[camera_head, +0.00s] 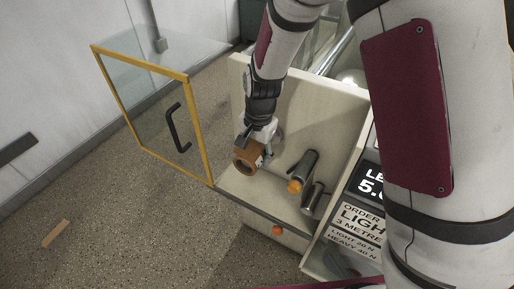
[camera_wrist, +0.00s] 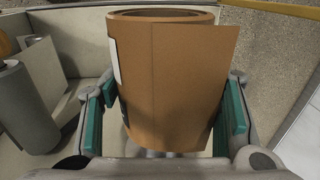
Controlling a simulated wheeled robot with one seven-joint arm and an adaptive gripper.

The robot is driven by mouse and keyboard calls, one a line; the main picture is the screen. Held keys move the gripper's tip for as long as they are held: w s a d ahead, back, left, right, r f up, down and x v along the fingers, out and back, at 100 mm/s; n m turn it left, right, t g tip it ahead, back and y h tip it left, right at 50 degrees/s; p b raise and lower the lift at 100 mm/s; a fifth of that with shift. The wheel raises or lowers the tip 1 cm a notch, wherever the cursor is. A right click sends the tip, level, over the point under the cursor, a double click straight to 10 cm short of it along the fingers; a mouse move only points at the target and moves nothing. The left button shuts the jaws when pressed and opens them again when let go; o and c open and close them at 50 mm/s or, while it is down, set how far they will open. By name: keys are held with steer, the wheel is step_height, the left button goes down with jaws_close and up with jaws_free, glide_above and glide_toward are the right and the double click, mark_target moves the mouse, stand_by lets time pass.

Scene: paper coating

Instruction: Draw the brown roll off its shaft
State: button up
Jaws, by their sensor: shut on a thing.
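The brown roll (camera_head: 247,157) is in my gripper (camera_head: 257,143) in the head view, in front of the pale machine panel. In the wrist view the brown roll (camera_wrist: 165,80) stands large between the two green-padded fingers of my gripper (camera_wrist: 165,120), which press on its sides. A loose paper edge and a white label show on it. In the head view its hollow end faces down and left, with no shaft seen coming out of that end. Whether a shaft is inside its hidden rear end, I cannot tell.
A yellow-framed glass door (camera_head: 152,110) with a black handle stands open at left. A display and order sign (camera_head: 362,222) are at right. The floor is mostly clear.

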steer(key=s+a+p, duration=0.4)
steer(key=s+a, duration=0.2)
steer(key=s, duration=0.3)
steer(key=shift+s+p, duration=0.15)
steer(key=shift+p, duration=0.15)
stand_by(1.0)
